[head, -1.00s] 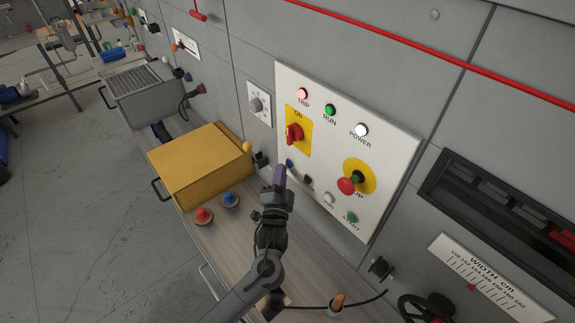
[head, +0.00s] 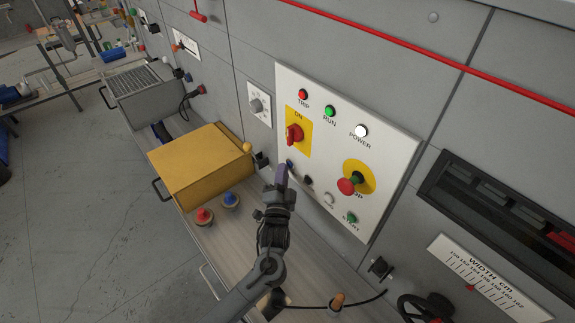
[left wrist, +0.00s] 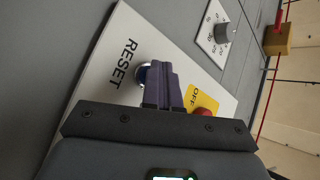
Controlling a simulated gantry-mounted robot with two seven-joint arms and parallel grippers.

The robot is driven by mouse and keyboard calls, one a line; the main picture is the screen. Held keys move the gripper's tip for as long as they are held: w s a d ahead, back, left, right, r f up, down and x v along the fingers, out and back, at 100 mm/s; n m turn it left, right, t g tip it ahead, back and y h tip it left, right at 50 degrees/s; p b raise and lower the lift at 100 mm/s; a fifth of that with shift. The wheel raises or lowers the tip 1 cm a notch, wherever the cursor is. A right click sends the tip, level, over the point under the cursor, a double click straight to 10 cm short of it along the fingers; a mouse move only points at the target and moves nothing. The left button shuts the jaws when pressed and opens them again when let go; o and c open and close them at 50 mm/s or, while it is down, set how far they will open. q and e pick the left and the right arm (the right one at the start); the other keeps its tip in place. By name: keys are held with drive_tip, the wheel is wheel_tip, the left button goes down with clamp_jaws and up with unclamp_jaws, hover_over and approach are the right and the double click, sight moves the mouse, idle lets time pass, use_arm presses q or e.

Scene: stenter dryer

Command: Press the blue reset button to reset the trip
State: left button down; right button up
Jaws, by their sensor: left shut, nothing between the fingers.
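The blue reset button (head: 289,164) sits low on the left side of the white control panel (head: 390,128). In the left wrist view the blue button (left wrist: 142,74) shows beside the RESET label, partly hidden behind the purple fingers. My left gripper (head: 282,174) is shut and empty, with its fingertips (left wrist: 163,84) at the button. I cannot tell whether they touch it. My right gripper is not in view.
A red rotary switch (head: 294,133) and a red mushroom button (head: 347,186) stand out from the panel. A black button (head: 308,181) is right of the blue one. Below are a yellow box (head: 195,165) and red and blue knobbed pieces on the bench.

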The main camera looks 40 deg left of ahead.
use_arm(q)
drive_tip(key=shift+s+p, duration=0.3)
drive_tip(key=shift+s+a, duration=0.1)
drive_tip(key=s+p, duration=0.2)
drive_tip(key=s+a+p, duration=0.1)
drive_tip(key=s+p, duration=0.1)
drive_tip(key=s, duration=0.1)
drive_tip(key=shift+s+a, duration=0.2)
drive_tip(key=shift+s, duration=0.15)
idle(0.8)
